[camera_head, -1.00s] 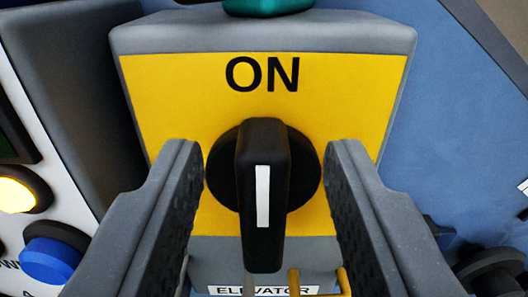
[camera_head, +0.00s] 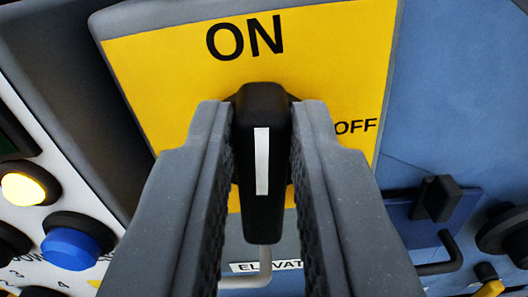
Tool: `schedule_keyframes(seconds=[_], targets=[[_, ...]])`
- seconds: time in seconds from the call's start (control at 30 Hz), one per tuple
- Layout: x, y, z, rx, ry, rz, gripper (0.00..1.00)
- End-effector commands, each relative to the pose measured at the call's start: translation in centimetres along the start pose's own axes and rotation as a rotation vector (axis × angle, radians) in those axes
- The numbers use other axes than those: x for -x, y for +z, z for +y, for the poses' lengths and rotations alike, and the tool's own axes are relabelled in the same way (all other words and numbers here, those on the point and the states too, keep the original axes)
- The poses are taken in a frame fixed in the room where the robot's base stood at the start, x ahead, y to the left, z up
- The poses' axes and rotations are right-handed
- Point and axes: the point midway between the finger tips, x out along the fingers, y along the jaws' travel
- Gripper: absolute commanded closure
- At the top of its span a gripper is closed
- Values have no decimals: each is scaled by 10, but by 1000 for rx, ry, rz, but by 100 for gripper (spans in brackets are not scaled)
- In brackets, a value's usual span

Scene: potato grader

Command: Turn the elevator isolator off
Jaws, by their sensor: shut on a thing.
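The elevator isolator is a grey box with a yellow face plate (camera_head: 165,75) marked ON at the top and OFF at the right. Its black rotary handle (camera_head: 262,215) has a white stripe and stands upright in the picture, its upper end just below and slightly right of the centre of ON. My gripper (camera_head: 262,165) is shut on the handle, one finger on each side. The fingers hide most of the round knob base and part of the lower plate. A white label, partly covered and starting "ELEVAT", shows below.
At left is a white panel with a lit yellow button (camera_head: 22,189) and a blue button (camera_head: 70,248). At right, a blue panel carries a small black switch (camera_head: 437,198) and a dark knob (camera_head: 505,232). A grey hooked shackle (camera_head: 265,265) sits below the handle.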

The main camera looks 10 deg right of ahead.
Motion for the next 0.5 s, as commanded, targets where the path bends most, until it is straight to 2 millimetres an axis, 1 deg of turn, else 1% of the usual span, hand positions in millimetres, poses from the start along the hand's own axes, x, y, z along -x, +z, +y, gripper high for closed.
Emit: schedule_keyframes(seconds=[0.03, 0.5], targets=[[0, 4, 2, -36, 3, -2, 100], [0, 9, 15, -471, 4, -3, 100]])
